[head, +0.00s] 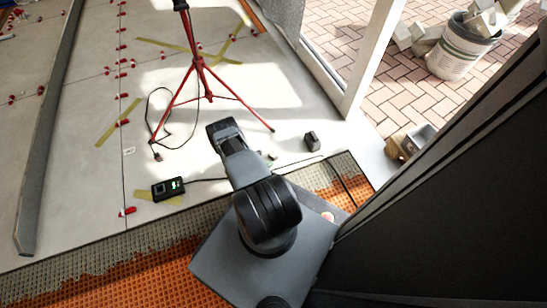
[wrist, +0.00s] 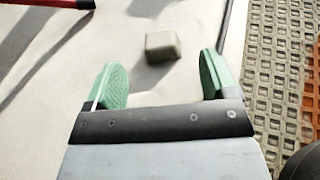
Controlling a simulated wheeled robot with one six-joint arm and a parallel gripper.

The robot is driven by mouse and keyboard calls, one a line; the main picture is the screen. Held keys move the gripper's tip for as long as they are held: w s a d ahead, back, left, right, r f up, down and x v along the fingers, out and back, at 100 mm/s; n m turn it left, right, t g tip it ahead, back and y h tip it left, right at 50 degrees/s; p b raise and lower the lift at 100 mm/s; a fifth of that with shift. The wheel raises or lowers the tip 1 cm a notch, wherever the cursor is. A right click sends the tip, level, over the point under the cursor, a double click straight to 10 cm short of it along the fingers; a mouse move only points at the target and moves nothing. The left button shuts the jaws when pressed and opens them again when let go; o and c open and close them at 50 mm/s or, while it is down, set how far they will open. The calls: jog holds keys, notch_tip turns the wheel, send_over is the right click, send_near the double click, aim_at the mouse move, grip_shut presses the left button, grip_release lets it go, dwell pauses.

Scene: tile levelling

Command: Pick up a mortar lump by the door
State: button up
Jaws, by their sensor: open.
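A small grey mortar lump (head: 312,141) sits on the pale tiled floor near the foot of the white door frame. It also shows in the wrist view as a blocky grey piece (wrist: 162,45), just beyond the fingertips and roughly centred between them. My gripper (wrist: 162,80) has two green-padded fingers spread wide apart with nothing between them. The lump is apart from both fingers. In the head view my arm hides most of the gripper.
A red tripod (head: 205,75) stands on the tiles left of the lump. Orange matting (head: 140,270) borders the tiles. A bucket of rubble (head: 462,50) stands outside on brick paving.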

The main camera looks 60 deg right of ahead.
aim_at(272, 155)
jog(key=b+x, duration=0.2)
jog(key=x, duration=0.2)
jog(key=shift+s+d+f, duration=0.1)
jog(key=shift+d+f, duration=0.05)
jog(key=shift+s+d+f+b, duration=0.15)
jog(key=shift+d+b, duration=0.2)
jog(key=shift+d, duration=0.25)
jog(key=c, duration=1)
